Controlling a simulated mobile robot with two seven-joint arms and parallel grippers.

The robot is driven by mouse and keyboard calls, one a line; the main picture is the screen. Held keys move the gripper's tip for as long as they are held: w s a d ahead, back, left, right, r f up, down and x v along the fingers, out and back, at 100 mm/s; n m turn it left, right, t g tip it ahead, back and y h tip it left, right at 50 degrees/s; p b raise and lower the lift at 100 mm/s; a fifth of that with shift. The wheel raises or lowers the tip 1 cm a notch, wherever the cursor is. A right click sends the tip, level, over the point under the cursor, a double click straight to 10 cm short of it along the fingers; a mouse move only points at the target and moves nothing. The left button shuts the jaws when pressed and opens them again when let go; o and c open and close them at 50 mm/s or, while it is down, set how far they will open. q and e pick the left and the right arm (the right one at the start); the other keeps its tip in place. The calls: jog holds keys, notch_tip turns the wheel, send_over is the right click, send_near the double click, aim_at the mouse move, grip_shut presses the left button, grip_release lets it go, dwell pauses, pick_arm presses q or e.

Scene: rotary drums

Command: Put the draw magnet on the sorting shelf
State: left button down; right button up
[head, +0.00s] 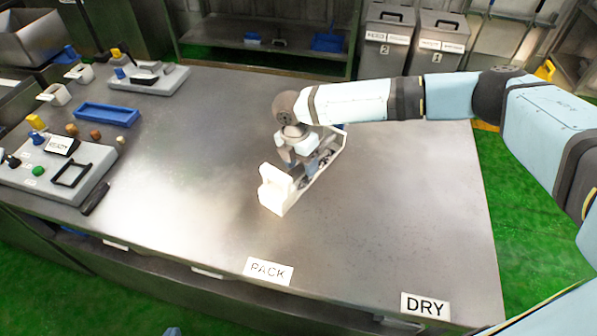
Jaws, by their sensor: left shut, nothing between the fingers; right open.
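My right gripper (293,160) reaches in from the right and points down over a long white open-topped holder (272,195) on the metal table. Its jaws are open at the holder. Small grey and dark parts (318,165) lie in the holder beside the fingers. I cannot tell whether one of them is the draw magnet, or whether the fingers touch anything. The wrist hides part of the holder's far end, where a bit of blue shows. A low open shelf unit (262,47) stands behind the table; no label marks it as the sorting shelf.
At left are a grey control panel (88,165), a blue tray (107,114), small knobs and another panel (150,78). Labelled bins (385,42) stand behind. PACK (268,271) and DRY (425,306) labels mark the front edge. The table's middle is clear.

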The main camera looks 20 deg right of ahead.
jog(key=shift+s+f, duration=0.1)
jog(key=shift+f, duration=0.5)
grip_shut()
jog(key=shift+r, duration=0.1)
jog(key=shift+r, duration=0.15)
